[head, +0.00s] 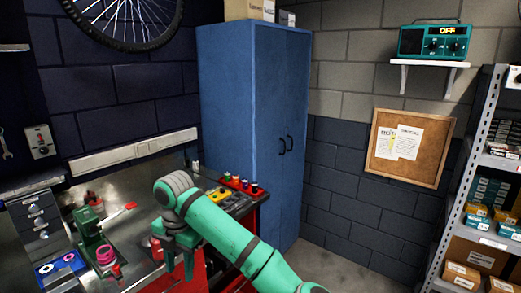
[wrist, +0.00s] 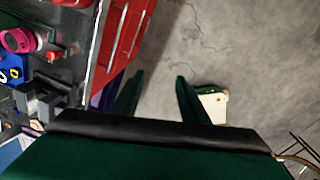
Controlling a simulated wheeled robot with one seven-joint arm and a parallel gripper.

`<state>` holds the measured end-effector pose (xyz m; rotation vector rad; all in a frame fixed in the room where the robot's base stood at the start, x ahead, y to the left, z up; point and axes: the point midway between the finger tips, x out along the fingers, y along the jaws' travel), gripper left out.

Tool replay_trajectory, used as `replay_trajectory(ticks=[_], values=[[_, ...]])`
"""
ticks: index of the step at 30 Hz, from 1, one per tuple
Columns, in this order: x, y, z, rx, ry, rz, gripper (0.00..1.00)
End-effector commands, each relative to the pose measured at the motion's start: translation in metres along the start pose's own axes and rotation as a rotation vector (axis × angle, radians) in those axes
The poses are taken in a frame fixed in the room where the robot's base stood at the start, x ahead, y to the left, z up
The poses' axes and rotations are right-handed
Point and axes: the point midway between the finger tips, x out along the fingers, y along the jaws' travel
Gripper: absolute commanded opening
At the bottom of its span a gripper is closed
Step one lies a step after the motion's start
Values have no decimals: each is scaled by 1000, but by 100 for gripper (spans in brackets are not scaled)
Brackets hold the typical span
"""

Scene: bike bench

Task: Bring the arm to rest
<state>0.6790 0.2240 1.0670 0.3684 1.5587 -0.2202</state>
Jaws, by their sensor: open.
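My green arm (head: 235,240) reaches in from the lower right of the head view. It bends at a grey-banded joint in front of the bench, and my gripper (head: 178,262) hangs down from there near the bench's front edge. In the wrist view my gripper (wrist: 157,76) points down with its two dark green fingers apart. Nothing shows between them except grey floor (wrist: 230,45). The fingers are close to the red drawer fronts (wrist: 127,35) of the bench, on their right. I cannot tell whether they touch them.
The metal bench top (head: 140,190) holds a green vise (head: 90,228), a pink ring (head: 105,255) and a blue tray (head: 60,266). A blue cabinet (head: 240,120) stands behind. Loaded shelves (head: 480,190) stand at the right. A white box (wrist: 213,108) lies low beside my fingers.

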Motion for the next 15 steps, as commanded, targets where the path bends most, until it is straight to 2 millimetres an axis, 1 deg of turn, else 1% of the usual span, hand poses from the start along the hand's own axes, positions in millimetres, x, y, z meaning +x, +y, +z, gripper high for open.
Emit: replay_trajectory(ticks=[1,8,11,15], values=[[8,4,-3,9,10,18,40],[40,27,-19,67,50,128,40],[57,41,-30,109,79,196,40],[87,65,-52,200,141,323,40]])
